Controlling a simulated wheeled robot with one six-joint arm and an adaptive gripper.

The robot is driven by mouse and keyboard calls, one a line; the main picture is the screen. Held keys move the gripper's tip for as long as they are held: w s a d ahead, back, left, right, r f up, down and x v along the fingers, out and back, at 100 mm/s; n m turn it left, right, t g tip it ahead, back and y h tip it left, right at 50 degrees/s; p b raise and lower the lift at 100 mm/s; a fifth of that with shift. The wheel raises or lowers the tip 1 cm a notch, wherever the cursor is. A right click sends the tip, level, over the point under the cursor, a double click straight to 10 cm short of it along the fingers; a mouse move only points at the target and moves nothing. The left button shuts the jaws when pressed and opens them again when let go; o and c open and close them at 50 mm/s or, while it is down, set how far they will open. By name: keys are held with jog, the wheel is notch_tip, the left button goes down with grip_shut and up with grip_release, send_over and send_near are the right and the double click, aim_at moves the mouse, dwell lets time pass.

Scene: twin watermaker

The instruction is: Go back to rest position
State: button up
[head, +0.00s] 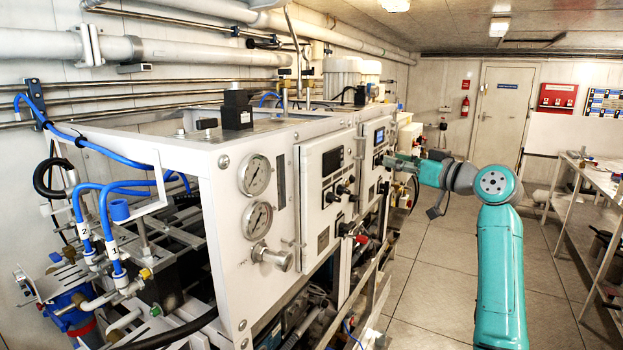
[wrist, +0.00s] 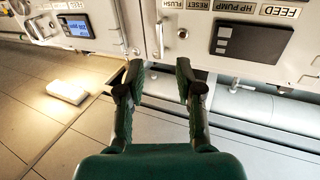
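My gripper (wrist: 157,75) is open and empty in the wrist view, its two dark green fingers apart with only floor and panel seen between them. The fingertips point toward the lower edge of a white control panel (wrist: 190,40). In the head view my gripper (head: 390,162) is at the end of my teal arm, stretched left to the front of the white watermaker cabinet (head: 235,160). The fingertips are too small there to tell whether they touch it.
Two gauges (head: 254,175) sit on the near cabinet. A metal workbench (head: 600,182) stands at right. Tiled floor (head: 430,265) is clear between. A door (head: 501,112) is at the back.

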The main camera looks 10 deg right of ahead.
notch_tip(320, 180, down, 16)
jog(key=s+a+m+h, duration=0.1)
jog(key=m+h, duration=0.1)
jog(key=m, duration=0.1)
jog(key=s+a+f+m+h, duration=0.25)
jog(key=s+f, duration=0.75)
jog(key=f, duration=0.5)
jog(key=s+a+f+m+h, duration=0.25)
jog(key=s+f, duration=0.75)
jog(key=f, duration=0.5)
jog(key=s+a+f+h, duration=0.1)
jog(key=s+f, duration=0.3)
jog(key=s, duration=0.8)
jog(key=s+a+f+h, duration=0.15)
jog(key=s+f, duration=0.25)
jog(key=s, duration=0.8)
jog(key=s+r+n, duration=0.1)
jog(key=s+r, duration=0.4)
jog(key=s, duration=0.6)
jog(key=s+r, duration=0.4)
jog(key=s, duration=0.7)
jog(key=shift+a+r+n, duration=0.4)
jog(key=shift+a, duration=0.05)
jog(key=shift+s, duration=0.1)
